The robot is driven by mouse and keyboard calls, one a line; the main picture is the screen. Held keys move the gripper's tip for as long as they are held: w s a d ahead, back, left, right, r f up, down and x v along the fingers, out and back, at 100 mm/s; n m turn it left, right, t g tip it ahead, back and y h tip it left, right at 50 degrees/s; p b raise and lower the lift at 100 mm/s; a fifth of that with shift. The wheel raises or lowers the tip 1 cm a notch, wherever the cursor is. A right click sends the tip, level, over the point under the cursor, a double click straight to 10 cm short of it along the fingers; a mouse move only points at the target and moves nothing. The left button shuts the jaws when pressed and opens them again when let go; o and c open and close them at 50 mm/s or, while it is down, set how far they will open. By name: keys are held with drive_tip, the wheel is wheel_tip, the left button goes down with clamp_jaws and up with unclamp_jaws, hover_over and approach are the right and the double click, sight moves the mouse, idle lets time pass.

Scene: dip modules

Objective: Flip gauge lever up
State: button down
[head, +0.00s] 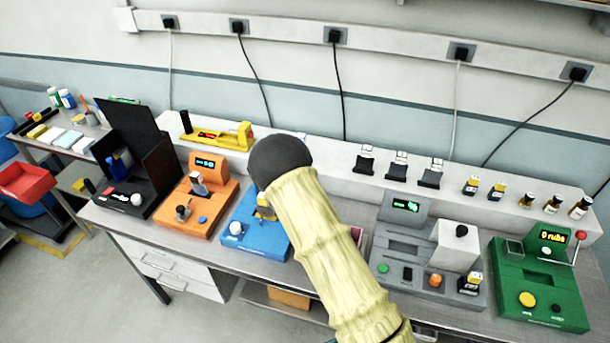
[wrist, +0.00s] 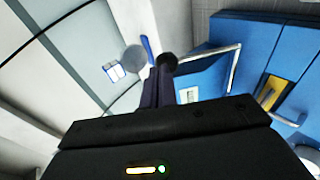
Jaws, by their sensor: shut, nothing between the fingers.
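A blue module (head: 262,232) stands on the bench left of centre, partly hidden behind my sleeved arm. It carries a white knob (head: 236,228) and a yellow part (head: 265,208). In the wrist view a blue module (wrist: 225,45) fills the right side, with a silver bar (wrist: 237,68) and a yellow piece with a metal strip (wrist: 273,93). I cannot tell for certain which part is the gauge lever. My gripper (wrist: 163,66) shows dark fingers pressed together and empty beside the silver bar; contact is unclear. In the head view the gripper is hidden by my arm.
An orange module (head: 204,205) with a lever stands left of the blue one, and a black module (head: 130,197) beyond it. A grey module (head: 400,250) and a green module (head: 540,290) stand right. A white ledge (head: 335,165) runs behind.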

drive_tip(key=shift+w+d+f, duration=0.15)
drive_tip(key=shift+w, duration=0.25)
drive_tip(key=shift+w+d+f, duration=0.1)
drive_tip(key=shift+w, duration=0.3)
drive_tip(key=shift+d, duration=0.1)
drive_tip(key=shift+w+d+r, duration=0.1)
drive_tip(key=shift+r+p, duration=0.5)
drive_tip(key=shift+r, duration=0.2)
drive_tip(key=s+a+r+b, duration=0.1)
drive_tip(key=s+r+b, duration=0.1)
drive_tip(key=s+r, duration=0.6)
wheel_tip(320, 180, up, 2)
drive_tip(key=shift+a+r, duration=0.1)
drive_tip(key=shift+a, duration=0.2)
